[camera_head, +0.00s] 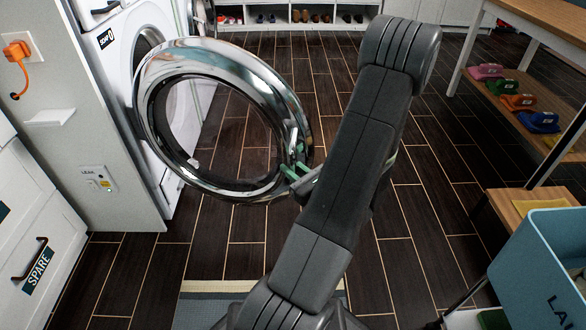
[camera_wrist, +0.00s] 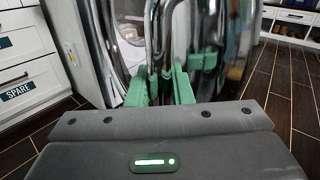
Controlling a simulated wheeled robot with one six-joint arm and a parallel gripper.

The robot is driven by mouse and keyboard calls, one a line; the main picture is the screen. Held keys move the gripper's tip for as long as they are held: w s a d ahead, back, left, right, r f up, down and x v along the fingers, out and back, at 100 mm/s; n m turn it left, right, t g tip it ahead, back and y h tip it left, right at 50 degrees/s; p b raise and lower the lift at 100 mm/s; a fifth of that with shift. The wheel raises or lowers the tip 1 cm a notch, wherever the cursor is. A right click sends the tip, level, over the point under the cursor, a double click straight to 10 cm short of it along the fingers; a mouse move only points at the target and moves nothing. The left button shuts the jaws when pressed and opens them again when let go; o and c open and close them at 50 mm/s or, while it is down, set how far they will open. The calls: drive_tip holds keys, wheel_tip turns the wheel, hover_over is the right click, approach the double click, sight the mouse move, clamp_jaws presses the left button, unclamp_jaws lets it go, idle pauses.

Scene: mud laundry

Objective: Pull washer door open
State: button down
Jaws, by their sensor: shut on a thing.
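The washer (camera_head: 118,45) is a white machine at the upper left of the head view. Its round chrome-rimmed door (camera_head: 155,75) stands swung out from the washer's front, over the dark floor. A chrome handle (camera_head: 294,142) sits at the door's right edge. My gripper (camera_head: 293,171) has green fingers and is shut on this handle. In the wrist view my green fingertips (camera_wrist: 160,88) are on either side of the upright chrome handle bar (camera_wrist: 153,40). The exact contact is partly hidden by the fingers.
A white cabinet (camera_head: 40,245) labelled SPARE stands at left. A grey-blue mat (camera_head: 200,305) lies in front. A blue bin (camera_head: 540,270) and a wooden bench with shelves (camera_head: 545,25) are at right. Shoe cubbies (camera_head: 290,14) line the back. Floor beyond the door is clear.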

drive_tip(key=c, duration=1.3)
unclamp_jaws()
drive_tip(key=shift+d, duration=0.1)
drive_tip(key=p+v, duration=0.3)
drive_tip(key=v, duration=1.1)
drive_tip(key=b+x, duration=0.3)
drive_tip(key=x, duration=0.9)
drive_tip(key=shift+w+a, duration=0.25)
drive_tip(key=shift+a, duration=0.1)
drive_tip(key=shift+w+a, duration=0.35)
drive_tip(key=shift+w, duration=0.15)
